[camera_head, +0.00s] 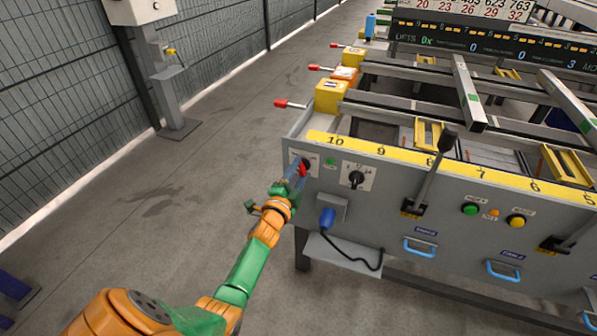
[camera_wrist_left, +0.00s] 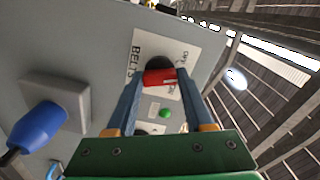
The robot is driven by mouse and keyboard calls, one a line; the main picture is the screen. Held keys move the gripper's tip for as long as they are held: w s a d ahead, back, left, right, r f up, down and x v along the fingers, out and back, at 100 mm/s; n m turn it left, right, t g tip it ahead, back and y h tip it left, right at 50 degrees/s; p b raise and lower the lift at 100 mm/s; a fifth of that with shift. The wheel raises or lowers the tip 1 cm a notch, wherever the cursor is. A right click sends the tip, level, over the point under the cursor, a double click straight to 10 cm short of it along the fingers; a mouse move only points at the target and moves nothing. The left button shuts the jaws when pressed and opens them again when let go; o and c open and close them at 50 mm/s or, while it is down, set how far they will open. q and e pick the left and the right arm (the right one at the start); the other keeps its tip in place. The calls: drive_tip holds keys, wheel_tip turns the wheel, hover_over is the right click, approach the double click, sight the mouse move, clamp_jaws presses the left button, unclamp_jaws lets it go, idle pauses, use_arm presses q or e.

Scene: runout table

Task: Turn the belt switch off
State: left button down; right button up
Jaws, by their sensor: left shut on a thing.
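The belt switch is a red knob (camera_wrist_left: 160,77) on a white plate lettered BELTS (camera_wrist_left: 137,55), fixed to the grey front panel. In the head view the red knob (camera_head: 303,169) sits at the panel's left end. My left gripper (camera_wrist_left: 157,80) has its two blue fingers on either side of the red knob and is shut on it. In the head view the left gripper (camera_head: 296,171) reaches the panel from the lower left and partly hides the plate. The plate's smaller lettering is too small to read surely. My right gripper is not in view.
A green button (camera_head: 330,162) and a black rotary knob (camera_head: 356,178) sit just right of the switch. A blue plug (camera_head: 327,219) with a black cable is below. A black-handled lever (camera_head: 432,170) stands further right. The floor (camera_head: 190,190) left of the table is clear.

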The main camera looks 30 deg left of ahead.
use_arm(q)
drive_tip(key=shift+n+p, duration=0.3)
drive_tip(key=shift+n, duration=2)
drive_tip(key=shift+c, duration=1.4)
unclamp_jaws()
drive_tip(key=p+v, duration=0.2)
drive_tip(key=v, duration=0.5)
drive_tip(key=shift+s, duration=0.1)
